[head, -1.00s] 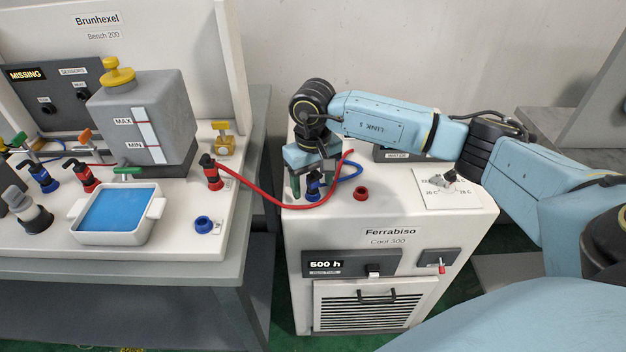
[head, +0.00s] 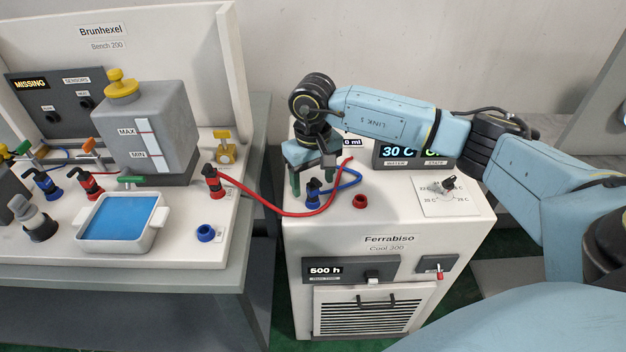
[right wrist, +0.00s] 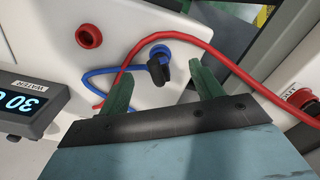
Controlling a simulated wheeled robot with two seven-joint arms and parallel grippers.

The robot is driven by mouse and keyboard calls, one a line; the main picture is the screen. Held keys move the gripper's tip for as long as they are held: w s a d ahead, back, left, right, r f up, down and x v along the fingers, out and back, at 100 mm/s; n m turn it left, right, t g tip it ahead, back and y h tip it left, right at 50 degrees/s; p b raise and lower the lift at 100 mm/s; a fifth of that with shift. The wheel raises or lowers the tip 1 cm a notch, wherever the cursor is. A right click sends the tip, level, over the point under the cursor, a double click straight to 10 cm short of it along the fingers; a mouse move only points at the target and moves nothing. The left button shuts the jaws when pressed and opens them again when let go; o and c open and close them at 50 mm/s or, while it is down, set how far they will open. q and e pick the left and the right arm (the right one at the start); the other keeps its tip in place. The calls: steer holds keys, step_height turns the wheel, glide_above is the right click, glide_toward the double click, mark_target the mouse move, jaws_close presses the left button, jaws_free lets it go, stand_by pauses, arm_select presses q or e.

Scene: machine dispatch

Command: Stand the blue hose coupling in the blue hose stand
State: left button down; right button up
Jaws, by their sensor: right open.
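The blue hose coupling (head: 313,188) has a black body and a blue base. It stands on top of the white cooler at the end of a blue hose (head: 348,180), and also shows in the right wrist view (right wrist: 158,68). The blue hose stand (head: 206,233) is an empty blue ring at the bench's front right. My right gripper (head: 316,180) is open, its green fingers pointing down on either side of the coupling. In the right wrist view the coupling lies between and just beyond the fingertips (right wrist: 161,78); contact is not evident. My left gripper is out of view.
A red hose (head: 290,212) runs from a red coupling (head: 213,182) on the bench to the cooler, close by my gripper. An empty red port (head: 360,201) is right of the blue coupling. A blue-filled tray (head: 118,222) sits left of the stand. A gap separates bench and cooler.

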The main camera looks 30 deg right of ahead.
steer(key=shift+r+p, duration=0.6)
steer(key=shift+r, duration=0.85)
